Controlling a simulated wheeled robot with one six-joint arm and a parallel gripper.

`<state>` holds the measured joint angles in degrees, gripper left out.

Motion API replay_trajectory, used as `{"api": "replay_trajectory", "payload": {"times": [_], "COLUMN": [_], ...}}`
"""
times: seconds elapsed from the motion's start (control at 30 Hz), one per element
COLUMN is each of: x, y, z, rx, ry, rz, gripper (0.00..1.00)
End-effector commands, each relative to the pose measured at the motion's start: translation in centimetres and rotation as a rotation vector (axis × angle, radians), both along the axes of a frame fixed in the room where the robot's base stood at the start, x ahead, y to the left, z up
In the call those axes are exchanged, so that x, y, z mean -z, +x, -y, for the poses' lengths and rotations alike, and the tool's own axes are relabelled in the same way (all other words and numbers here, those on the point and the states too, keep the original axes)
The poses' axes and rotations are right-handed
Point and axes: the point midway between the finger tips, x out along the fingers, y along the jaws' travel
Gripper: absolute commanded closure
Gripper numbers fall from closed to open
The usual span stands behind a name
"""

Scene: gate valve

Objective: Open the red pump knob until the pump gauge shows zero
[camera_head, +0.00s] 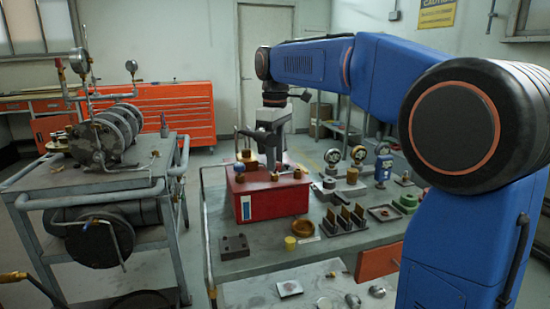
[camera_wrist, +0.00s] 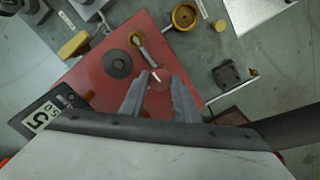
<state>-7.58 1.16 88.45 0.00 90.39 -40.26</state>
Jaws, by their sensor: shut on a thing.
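The red pump (camera_head: 272,194) is a box on the workbench, with brass fittings on top. My gripper (camera_head: 271,164) points straight down onto its top. In the wrist view my gripper's two grey fingers (camera_wrist: 160,88) are around the red knob (camera_wrist: 157,84), which is hard to make out against the red lid (camera_wrist: 95,72); a small white mark shows by the fingertips. A black disc (camera_wrist: 118,64) and a brass fitting (camera_wrist: 137,40) sit beside the fingers. A dark plate with a "5" (camera_wrist: 42,115) is at the lower left. I cannot read a pump gauge.
Several small gauges (camera_head: 359,154) stand on the bench (camera_head: 240,265) right of the pump, near a row of upright brown plates (camera_head: 346,217). A grey block (camera_head: 235,247) lies in front. A cart with pipes and gauges (camera_head: 100,180) stands at left.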

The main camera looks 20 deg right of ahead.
Motion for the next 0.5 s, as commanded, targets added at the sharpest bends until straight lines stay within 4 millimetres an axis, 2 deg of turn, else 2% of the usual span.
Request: {"api": "replay_trajectory", "payload": {"times": [0.3,0.33,0.37,0.4,0.5], "x": [-0.03,-0.03,-0.03,-0.03,-0.02], "y": [0.01,0.01,0.01,0.01,0.01], "z": [0.01,0.01,0.01,0.01,0.01], "rx": [0.000,0.000,0.000,0.000,0.000], "ry": [0.000,0.000,0.000,0.000,-0.001], "rz": [0.001,0.001,0.001,0.001,0.001], "gripper": [0.94,0.67,0.59,0.53,0.53]}}
